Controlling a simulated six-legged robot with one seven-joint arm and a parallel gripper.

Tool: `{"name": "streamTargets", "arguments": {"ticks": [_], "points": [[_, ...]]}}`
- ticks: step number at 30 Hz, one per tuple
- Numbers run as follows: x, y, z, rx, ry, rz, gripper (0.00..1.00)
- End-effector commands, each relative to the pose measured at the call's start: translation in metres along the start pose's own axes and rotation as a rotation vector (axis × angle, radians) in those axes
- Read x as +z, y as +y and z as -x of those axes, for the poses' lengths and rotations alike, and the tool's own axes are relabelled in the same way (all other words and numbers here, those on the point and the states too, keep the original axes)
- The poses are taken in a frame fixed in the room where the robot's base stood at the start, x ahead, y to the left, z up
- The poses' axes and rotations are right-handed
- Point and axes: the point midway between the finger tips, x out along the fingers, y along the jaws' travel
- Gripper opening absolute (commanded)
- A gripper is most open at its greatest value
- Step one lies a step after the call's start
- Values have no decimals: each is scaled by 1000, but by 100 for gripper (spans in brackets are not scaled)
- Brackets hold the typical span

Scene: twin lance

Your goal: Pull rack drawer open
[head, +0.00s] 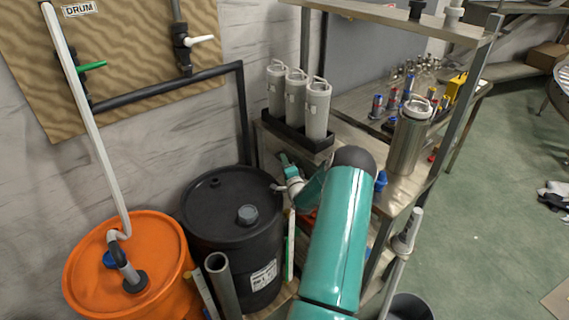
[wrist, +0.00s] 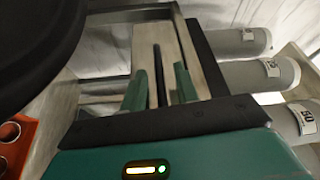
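In the wrist view a pale flat panel (wrist: 172,42), which looks like the rack drawer's front, faces me. A dark slim bar (wrist: 158,75), probably its handle, stands out from it. My gripper (wrist: 160,77) is open, with one green finger on each side of the bar and visible gaps between. I cannot tell how deep the bar sits between the fingers.
Three grey canisters (head: 296,98) stand in a black tray (head: 312,143) on the rack. A black drum (head: 228,225) stands close left of my arm, with an orange drum (head: 130,262) beyond. A steel bottle (head: 409,138) stands right.

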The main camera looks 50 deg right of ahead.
Motion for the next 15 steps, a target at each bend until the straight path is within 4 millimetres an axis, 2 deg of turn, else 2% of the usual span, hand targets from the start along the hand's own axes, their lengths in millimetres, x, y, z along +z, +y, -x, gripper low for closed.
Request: {"name": "streamTargets", "arguments": {"ticks": [3, 10, 11, 15], "points": [[0, 0, -6, 0, 0, 0, 31], [0, 0, -6, 1, 0, 0, 31], [0, 0, -6, 1, 0, 0, 27], [0, 0, -6, 0, 0, 0, 0]]}}
